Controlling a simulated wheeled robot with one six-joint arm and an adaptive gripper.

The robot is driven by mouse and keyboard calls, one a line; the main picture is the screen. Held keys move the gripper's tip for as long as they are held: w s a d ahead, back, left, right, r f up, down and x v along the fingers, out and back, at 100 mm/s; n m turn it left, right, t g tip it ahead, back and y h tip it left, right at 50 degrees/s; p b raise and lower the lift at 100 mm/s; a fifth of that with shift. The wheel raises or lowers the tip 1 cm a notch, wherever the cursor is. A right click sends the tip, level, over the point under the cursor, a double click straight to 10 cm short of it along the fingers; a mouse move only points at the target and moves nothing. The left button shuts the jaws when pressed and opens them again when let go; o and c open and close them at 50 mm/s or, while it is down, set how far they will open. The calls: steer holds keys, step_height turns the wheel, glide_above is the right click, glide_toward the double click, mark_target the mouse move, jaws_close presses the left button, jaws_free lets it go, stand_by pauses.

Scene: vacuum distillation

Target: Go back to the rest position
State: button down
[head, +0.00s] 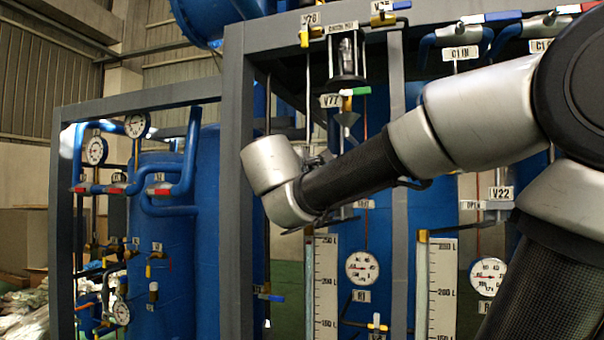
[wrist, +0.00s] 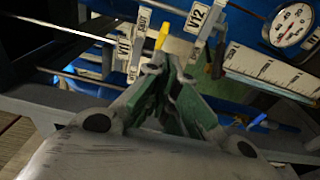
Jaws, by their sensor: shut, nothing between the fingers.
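My arm reaches across the head view from the right, its silver wrist in front of the grey frame (head: 237,200) of the distillation rig. My gripper (wrist: 168,72) shows in the wrist view with its green-padded fingers drawn together and nothing between them. In the head view the fingers are mostly hidden behind the wrist. Beyond the fingertips in the wrist view are a yellow valve handle (wrist: 162,37) and a white V12 label (wrist: 198,18). I cannot tell how far they are from the fingers.
Pressure gauges (head: 362,267), level scales (head: 326,290) and blue tanks (head: 160,260) stand behind the arm. A V77 valve with a green handle (head: 355,91) is above the forearm. Blue pipes (head: 165,190) and more gauges (head: 97,151) are at the left.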

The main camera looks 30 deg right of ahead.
steer(key=shift+s+a, duration=0.25)
steer(key=shift+s, duration=0.45)
steer(key=s+d+f+m+g+y, duration=0.2)
steer(key=s+f+g+y, duration=0.15)
steer(key=f, duration=0.55)
steer(key=s+d+f+m+g+y, duration=0.1)
steer(key=s+f+g+y, duration=0.2)
steer(key=f, duration=0.7)
steer(key=s+a+f+m+g+y, duration=0.2)
steer(key=s+a+f+m+y, duration=0.2)
steer(key=s+f, duration=0.5)
steer(key=a+f+y, duration=0.2)
steer(key=a, duration=0.1)
steer(key=shift+s+a+m, duration=0.3)
steer(key=shift+s+a, duration=0.1)
steer(key=c, duration=1.8)
jaws_free()
steer(key=shift+s+a+m+t+y, duration=0.15)
steer(key=shift+s+m+t+y, duration=0.2)
steer(key=shift+s+m, duration=0.25)
steer(key=o, duration=0.4)
steer(key=shift+c, duration=0.2)
